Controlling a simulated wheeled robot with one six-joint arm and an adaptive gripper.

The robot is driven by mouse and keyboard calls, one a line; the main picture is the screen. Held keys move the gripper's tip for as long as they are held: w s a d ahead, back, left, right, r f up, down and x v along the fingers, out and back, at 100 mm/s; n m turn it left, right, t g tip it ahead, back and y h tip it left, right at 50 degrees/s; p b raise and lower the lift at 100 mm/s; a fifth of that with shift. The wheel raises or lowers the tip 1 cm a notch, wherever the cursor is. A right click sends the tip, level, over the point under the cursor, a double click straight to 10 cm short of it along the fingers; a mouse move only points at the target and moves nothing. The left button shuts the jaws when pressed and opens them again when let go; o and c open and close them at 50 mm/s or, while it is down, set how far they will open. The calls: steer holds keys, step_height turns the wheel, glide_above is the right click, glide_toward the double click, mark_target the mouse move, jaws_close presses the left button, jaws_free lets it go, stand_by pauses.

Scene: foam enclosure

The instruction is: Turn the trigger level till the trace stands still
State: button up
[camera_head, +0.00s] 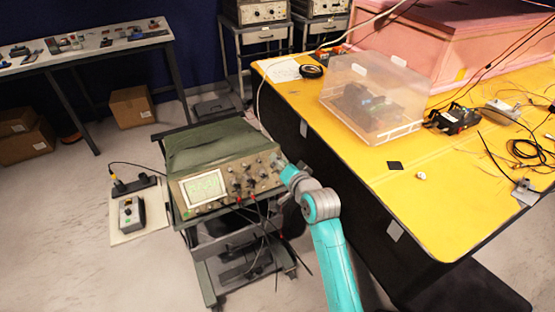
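The oscilloscope (222,188) stands on a dark wheeled cart, with a green cover over its top. Its screen (203,188) is lit pale green at the left of the front panel; the trace is too small to make out. Knobs and plugged-in leads fill the panel's middle and right. My teal and grey arm comes up from the bottom, and its end, my gripper (279,163), is at the panel's upper right corner. The fingers are too small and hidden to tell whether they touch a knob. I cannot tell which knob is the trigger level.
A yellow table (440,190) is close to the right of my arm, bearing a clear plastic box (375,98), cables and small devices. Leads hang before the cart (240,262). A grey control box (131,213) lies on a board at left. Floor is free at lower left.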

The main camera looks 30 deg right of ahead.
steer(key=shift+x, duration=1.2)
jaws_close()
